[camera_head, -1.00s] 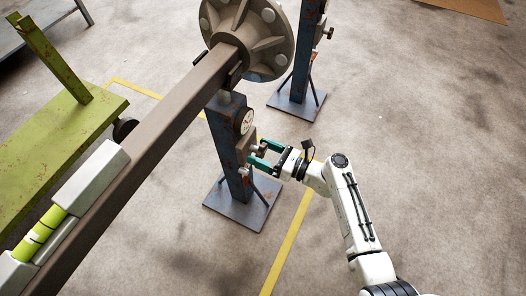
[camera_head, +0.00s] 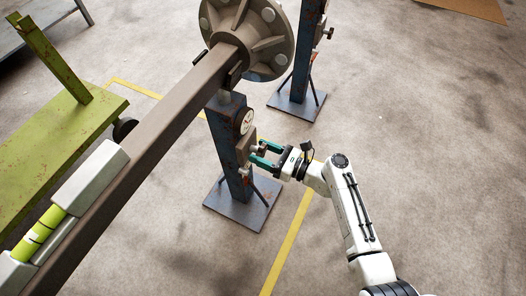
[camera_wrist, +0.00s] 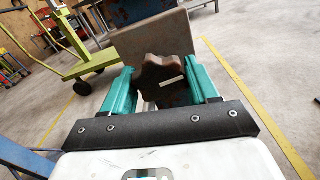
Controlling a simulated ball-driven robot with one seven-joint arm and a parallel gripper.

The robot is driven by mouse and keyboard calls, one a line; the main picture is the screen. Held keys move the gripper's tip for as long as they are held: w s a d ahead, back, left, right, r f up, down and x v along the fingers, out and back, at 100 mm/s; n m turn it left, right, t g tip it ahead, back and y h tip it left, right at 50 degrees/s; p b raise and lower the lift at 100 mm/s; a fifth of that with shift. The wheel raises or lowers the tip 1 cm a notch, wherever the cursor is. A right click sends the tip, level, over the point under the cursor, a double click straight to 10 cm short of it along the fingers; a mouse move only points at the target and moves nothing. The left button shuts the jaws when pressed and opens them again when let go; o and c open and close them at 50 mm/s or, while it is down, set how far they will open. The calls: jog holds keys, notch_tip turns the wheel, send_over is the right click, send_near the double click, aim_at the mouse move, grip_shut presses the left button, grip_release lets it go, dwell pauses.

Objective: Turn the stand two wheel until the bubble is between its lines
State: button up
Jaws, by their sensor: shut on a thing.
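The stand two wheel is a dark brown lobed knob (camera_wrist: 162,80) between my teal fingers in the wrist view. My gripper (camera_head: 262,154) is shut on it, at the side of the blue stand (camera_head: 228,150). The stand has a round white dial (camera_head: 246,121) and bears the long brown axle beam (camera_head: 150,140). A level with a yellow-green vial (camera_head: 42,231) lies on the beam at lower left. Dark lines show on the vial, but the bubble is too small to make out.
A second blue stand (camera_head: 300,75) stands behind the large wheel hub (camera_head: 262,35). A green trolley (camera_head: 50,155) is at left, beyond the beam. A yellow floor line (camera_head: 290,240) runs past the stand's base. The floor at right is clear.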

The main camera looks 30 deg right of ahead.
jog(key=n+b, duration=0.1)
jog(key=n, duration=0.5)
jog(key=shift+f, duration=0.15)
jog(key=n+b, duration=0.2)
jog(key=n, duration=0.4)
jog(key=shift+b, duration=0.4)
jog(key=shift+n, duration=0.3)
jog(key=o, duration=1)
jog(key=shift+s, duration=0.1)
jog(key=p+v, duration=0.2)
jog(key=v, duration=0.8)
jog(key=shift+s+d, duration=0.2)
jog(key=shift+s, duration=0.05)
